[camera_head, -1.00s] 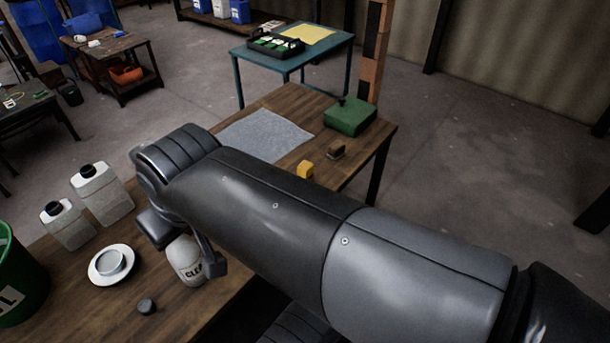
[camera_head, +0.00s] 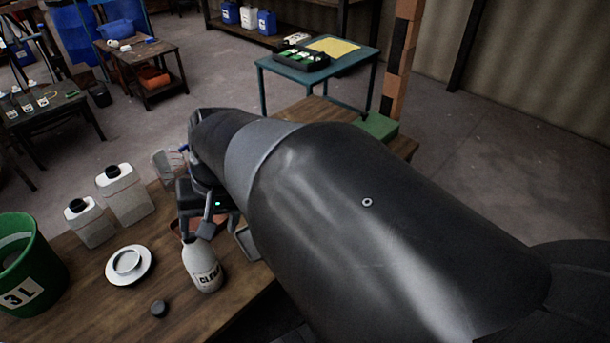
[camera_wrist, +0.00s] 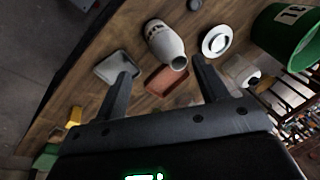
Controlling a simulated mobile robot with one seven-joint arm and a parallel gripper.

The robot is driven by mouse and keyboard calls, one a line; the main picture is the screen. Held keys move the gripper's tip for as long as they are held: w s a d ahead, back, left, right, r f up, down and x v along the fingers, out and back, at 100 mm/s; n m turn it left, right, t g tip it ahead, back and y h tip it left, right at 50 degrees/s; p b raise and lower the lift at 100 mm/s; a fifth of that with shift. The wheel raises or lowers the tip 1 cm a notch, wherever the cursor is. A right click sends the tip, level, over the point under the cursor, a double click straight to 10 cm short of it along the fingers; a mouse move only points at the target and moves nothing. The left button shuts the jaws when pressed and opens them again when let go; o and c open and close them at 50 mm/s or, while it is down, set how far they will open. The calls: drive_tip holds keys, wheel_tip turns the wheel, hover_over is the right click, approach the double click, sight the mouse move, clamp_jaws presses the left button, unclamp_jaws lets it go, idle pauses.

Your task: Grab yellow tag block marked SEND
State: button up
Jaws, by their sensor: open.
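A small yellow block (camera_wrist: 74,116) shows at the left edge of the work area in the wrist view, partly cut off by my gripper's body. No lettering on it can be read. In the head view my arm hides it. My gripper (camera_wrist: 163,75) is open and empty, its two fingers apart. In the wrist view, a reddish-brown flat piece (camera_wrist: 167,81) and a white bottle (camera_wrist: 165,44) show beyond the fingers. In the head view my gripper (camera_head: 195,228) is above the near table, close to the bottle (camera_head: 202,267) with dark lettering. The yellow block lies well off to the side.
The near table holds two white jugs (camera_head: 125,196), a white round dish (camera_head: 130,265), a dark cap (camera_head: 159,309) and a green bucket (camera_head: 22,262). A grey tray (camera_wrist: 118,66) lies beside the bottle. A green box (camera_head: 378,126) sits on the farther wooden table.

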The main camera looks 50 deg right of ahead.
drive_tip(key=w+d+f+m+t+y, duration=0.35)
drive_tip(key=d+f+m, duration=0.4)
drive_tip(key=d, duration=0.35)
drive_tip(key=w+d+f+m+t+y, duration=0.35)
drive_tip(key=d+f+m, duration=0.25)
drive_tip(key=d+m, duration=0.4)
drive_tip(key=s+d+f+m+t+h, duration=0.4)
drive_tip(key=s+d+f+m, duration=0.25)
drive_tip(key=d, duration=0.35)
drive_tip(key=s+d+f+m+t+h, duration=0.5)
drive_tip(key=s+d+f+m, duration=0.15)
drive_tip(key=d, duration=0.45)
drive_tip(key=w, duration=0.6)
drive_tip(key=shift+w+a, duration=0.15)
drive_tip(key=shift+a, duration=0.05)
drive_tip(key=w, duration=0.5)
drive_tip(key=shift+w+d+r, duration=0.1)
drive_tip(key=shift+w+d, duration=0.05)
drive_tip(key=shift+d, duration=0.1)
drive_tip(key=c, duration=1.1)
drive_tip(key=shift+r, duration=0.1)
